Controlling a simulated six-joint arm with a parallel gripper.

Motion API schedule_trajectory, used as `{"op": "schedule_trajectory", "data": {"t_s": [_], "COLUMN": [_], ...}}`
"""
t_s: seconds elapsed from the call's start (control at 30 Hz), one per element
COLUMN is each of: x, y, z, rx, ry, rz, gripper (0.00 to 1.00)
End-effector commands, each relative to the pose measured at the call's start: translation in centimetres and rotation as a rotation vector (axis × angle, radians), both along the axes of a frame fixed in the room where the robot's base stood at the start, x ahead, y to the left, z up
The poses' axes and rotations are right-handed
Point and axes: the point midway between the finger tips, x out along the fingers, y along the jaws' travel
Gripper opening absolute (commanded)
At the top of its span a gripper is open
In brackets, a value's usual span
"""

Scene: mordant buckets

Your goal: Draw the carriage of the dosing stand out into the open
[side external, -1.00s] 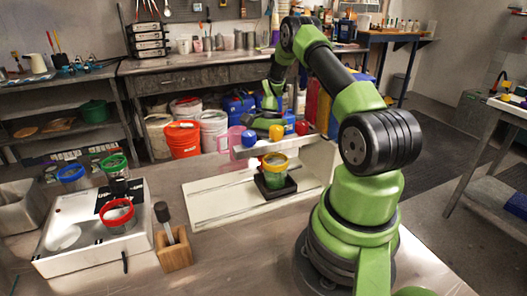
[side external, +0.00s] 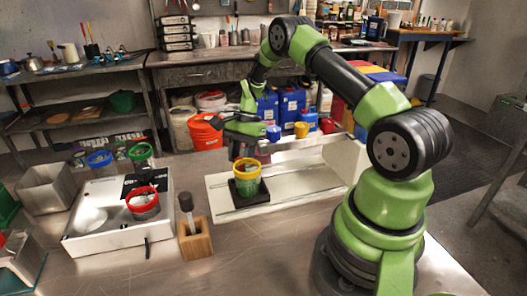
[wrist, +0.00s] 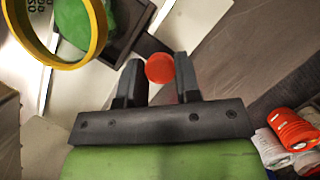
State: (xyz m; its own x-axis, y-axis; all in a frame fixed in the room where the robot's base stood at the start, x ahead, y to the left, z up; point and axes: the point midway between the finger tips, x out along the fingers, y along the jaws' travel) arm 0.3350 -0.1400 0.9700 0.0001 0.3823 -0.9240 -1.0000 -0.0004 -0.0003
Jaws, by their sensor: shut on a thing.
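In the wrist view a dark bar (wrist: 148,45) runs from the carriage to a round red knob (wrist: 160,68) between my fingertips. My gripper (side external: 243,153) is shut on that knob, just behind the bucket in the side view. The bucket's rim (wrist: 62,65) shows at upper left in the wrist view.
A white tray (side external: 95,240) with blue-, green- and red-rimmed buckets lies to the left. A wooden block (side external: 196,244) with a dark-handled tool stands in front of the stand. Bare metal table shows in front.

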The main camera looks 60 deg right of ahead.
Motion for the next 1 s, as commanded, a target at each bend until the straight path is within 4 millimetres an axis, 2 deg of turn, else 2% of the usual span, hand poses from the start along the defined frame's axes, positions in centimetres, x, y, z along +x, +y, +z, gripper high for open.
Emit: {"op": "schedule_trajectory", "data": {"t_s": [0.1,0.3,0.8,0.83,0.9,1.0], "x": [1.5,3.0,3.7,3.7,3.6,3.6], "y": [1.5,3.0,3.6,3.6,3.6,3.5], "z": [0.0,0.0,0.0,0.0,0.0,0.0], "rx": [0.000,0.001,0.000,0.000,0.000,0.000], "ry": [-0.002,-0.002,-0.007,-0.007,-0.006,-0.004], "rz": [0.003,0.001,0.000,0.001,0.002,0.000], "gripper": [0.00,0.00,0.00,0.38,0.54,0.56]}}
